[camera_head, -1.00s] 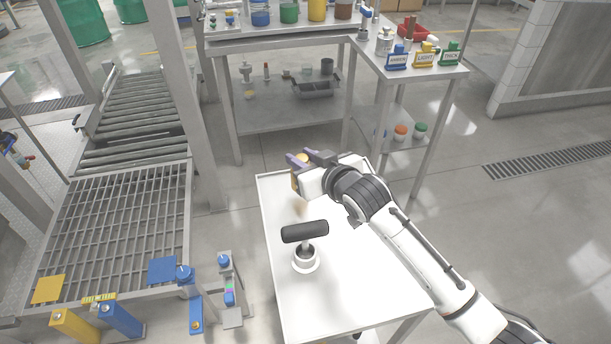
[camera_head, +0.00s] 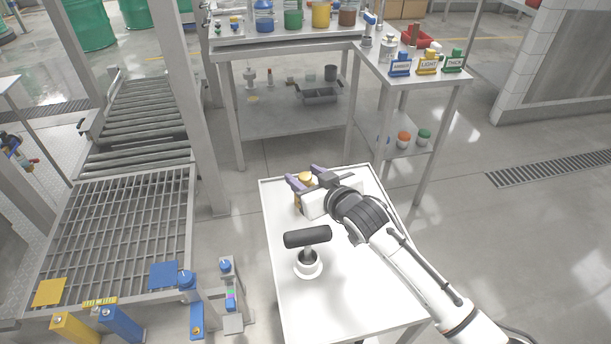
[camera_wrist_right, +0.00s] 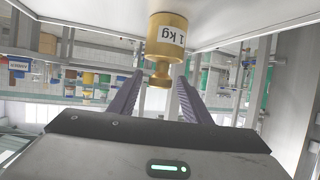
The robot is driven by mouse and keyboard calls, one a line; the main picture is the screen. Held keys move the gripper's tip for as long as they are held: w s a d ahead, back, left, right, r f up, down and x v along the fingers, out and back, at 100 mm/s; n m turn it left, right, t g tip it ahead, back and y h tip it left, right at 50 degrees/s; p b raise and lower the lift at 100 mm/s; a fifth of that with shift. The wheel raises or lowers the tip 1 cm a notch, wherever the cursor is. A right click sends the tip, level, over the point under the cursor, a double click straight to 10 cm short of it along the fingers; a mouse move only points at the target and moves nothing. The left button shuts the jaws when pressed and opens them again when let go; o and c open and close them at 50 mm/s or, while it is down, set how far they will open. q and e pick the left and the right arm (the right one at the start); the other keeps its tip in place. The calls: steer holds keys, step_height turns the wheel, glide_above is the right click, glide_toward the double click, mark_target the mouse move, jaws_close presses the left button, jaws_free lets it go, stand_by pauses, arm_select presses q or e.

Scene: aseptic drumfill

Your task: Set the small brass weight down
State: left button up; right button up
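The small brass weight (camera_head: 298,203), labelled 1 kg, stands upright at the far left part of the white table (camera_head: 350,285). My right gripper (camera_head: 307,177) is around the knob. Its purple fingers are apart, with gaps beside the knob in the wrist view (camera_wrist_right: 159,80). The contact of the base with the table is partly hidden. My left gripper is not in view.
A black T-handled tool (camera_head: 307,237) stands in a white round holder nearer on the table. Behind is a grey bench with jars and coloured signs (camera_head: 427,64). A roller conveyor and grating (camera_head: 120,225) lie to the left. The table's near part is clear.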

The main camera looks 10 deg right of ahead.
steer(key=shift+r, duration=0.15)
steer(key=p+v, duration=0.1)
steer(key=v, duration=1.1)
